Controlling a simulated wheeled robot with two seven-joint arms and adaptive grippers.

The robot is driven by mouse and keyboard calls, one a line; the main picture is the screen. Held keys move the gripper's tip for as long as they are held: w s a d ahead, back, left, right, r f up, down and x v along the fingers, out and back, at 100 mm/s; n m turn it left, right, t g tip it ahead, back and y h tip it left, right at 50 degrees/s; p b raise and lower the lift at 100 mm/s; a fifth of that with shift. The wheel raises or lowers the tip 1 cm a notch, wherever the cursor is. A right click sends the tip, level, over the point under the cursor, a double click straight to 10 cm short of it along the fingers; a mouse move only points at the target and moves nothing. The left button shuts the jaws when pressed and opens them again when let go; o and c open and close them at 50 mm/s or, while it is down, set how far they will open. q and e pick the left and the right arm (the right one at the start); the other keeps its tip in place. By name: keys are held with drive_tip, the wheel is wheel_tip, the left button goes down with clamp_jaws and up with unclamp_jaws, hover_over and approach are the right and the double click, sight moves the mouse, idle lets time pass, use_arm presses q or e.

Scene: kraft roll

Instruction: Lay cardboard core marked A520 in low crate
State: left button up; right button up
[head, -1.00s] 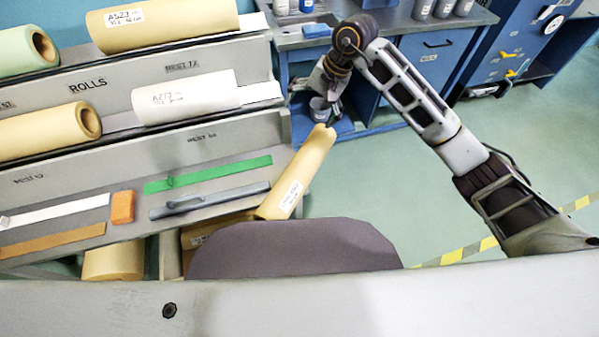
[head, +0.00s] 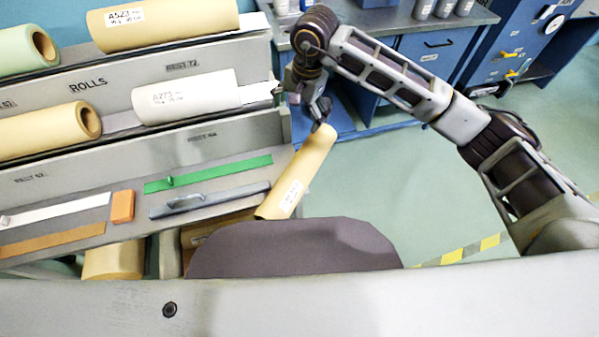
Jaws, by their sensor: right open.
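No label that I can read says A520. A tan roll (head: 298,172) leans at the right end of the roll rack, with a white label too small to read. My right gripper (head: 319,112) is open at the top end of this roll; I cannot tell whether it touches it. My left gripper is not in view. I cannot clearly make out a low crate; the area below the rack is partly hidden by my own body.
The rack (head: 125,78) holds a tan roll marked A523 (head: 165,22), a white roll marked A273 (head: 187,97) and other rolls. Its front ledge carries a green strip (head: 208,173), a grey bar (head: 210,200) and an orange block (head: 122,206). Green floor (head: 385,180) is clear at right.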

drive_tip(key=s+f+m, duration=0.2)
drive_tip(key=m, duration=1.5)
drive_tip(key=s+f+m+g+h, duration=0.1)
drive_tip(key=f+m, duration=0.1)
drive_tip(key=m, duration=1.5)
drive_tip(key=shift+s+d+f+m+h, duration=0.3)
drive_tip(key=shift+s+d+f+m, duration=0.05)
drive_tip(key=shift+s+d+m, duration=0.1)
